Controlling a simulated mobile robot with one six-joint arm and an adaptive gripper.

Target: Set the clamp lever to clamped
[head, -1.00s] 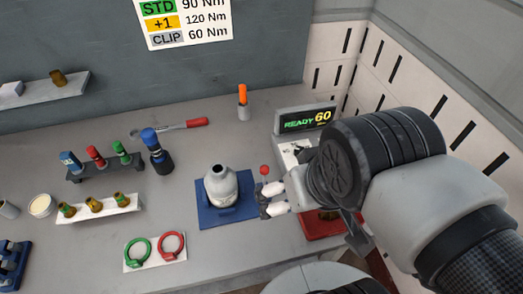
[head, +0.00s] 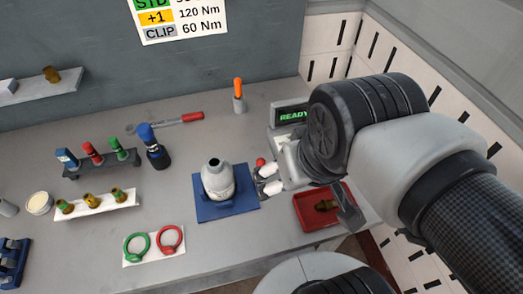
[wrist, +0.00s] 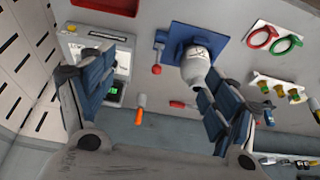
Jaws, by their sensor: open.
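The clamp lever's red knob (head: 260,162) shows at the right side of the blue plate (head: 207,212). The lower lever is partly hidden by my gripper in the head view. A grey-white cylinder (head: 218,183) with a dark neck opening stands upright on the plate. In the wrist view the red knob (wrist: 156,70) sits on a short lever arm beside the blue plate, between my finger lines. My gripper (head: 270,180) is open and empty, its white fingertips close to the knob. I cannot tell whether they touch it.
A red tray (head: 338,224) with a brass fitting lies right of my gripper. A green-lit display (head: 291,115) stands behind it, partly hidden by my arm. An orange-handled tool (head: 238,92) stands at the back. Racks, fittings and rings (head: 153,246) lie to the left.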

